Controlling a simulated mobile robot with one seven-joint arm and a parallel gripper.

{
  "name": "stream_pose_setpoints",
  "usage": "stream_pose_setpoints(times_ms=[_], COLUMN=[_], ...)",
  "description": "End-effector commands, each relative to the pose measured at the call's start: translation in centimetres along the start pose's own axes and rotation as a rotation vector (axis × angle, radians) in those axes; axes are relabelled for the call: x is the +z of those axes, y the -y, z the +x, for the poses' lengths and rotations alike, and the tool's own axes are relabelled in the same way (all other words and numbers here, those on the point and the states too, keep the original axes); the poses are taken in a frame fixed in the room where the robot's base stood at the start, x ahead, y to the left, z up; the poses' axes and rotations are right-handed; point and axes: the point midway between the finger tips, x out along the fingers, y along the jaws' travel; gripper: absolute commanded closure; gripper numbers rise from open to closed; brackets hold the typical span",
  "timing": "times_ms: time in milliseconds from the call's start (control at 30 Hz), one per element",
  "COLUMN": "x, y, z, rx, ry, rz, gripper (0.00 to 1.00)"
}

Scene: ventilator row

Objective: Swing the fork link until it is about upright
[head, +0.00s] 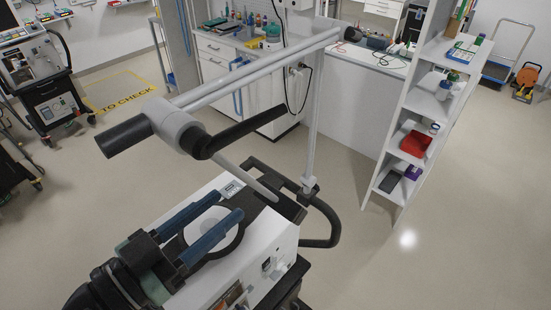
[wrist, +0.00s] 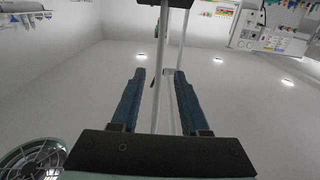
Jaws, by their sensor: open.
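My gripper (head: 229,204) is open and empty, with two blue fingers in front of the white ventilator (head: 262,238) in the head view. The support arm has an upright pole (head: 312,125) and a pair of parallel pale bars (head: 255,72), which I take to be the fork link. The bars slope down leftward from a dark joint (head: 351,34) to a grey hub (head: 175,122). In the wrist view, pale bars (wrist: 161,75) show between the spread fingers (wrist: 160,85); I cannot tell their depth, and no contact is visible.
A black handle (head: 245,132) and a short pale rod (head: 245,178) extend from the hub, close above my gripper. A dark rail (head: 320,241) rings the ventilator's far side. A white shelf unit (head: 420,120) stands right. Floor at lower right is clear.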

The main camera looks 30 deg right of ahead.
Motion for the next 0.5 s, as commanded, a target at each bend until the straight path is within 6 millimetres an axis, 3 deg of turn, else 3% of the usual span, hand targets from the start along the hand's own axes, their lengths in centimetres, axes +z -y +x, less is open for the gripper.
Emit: stream_pose_setpoints(times_ms=[300, 500], x=[-0.5, -0.3], y=[-0.1, -0.1], z=[6.8, 9.8], rx=[0.005, 0.003], ry=[0.002, 0.002], rz=[-0.004, -0.001], gripper=[0.55, 0.55])
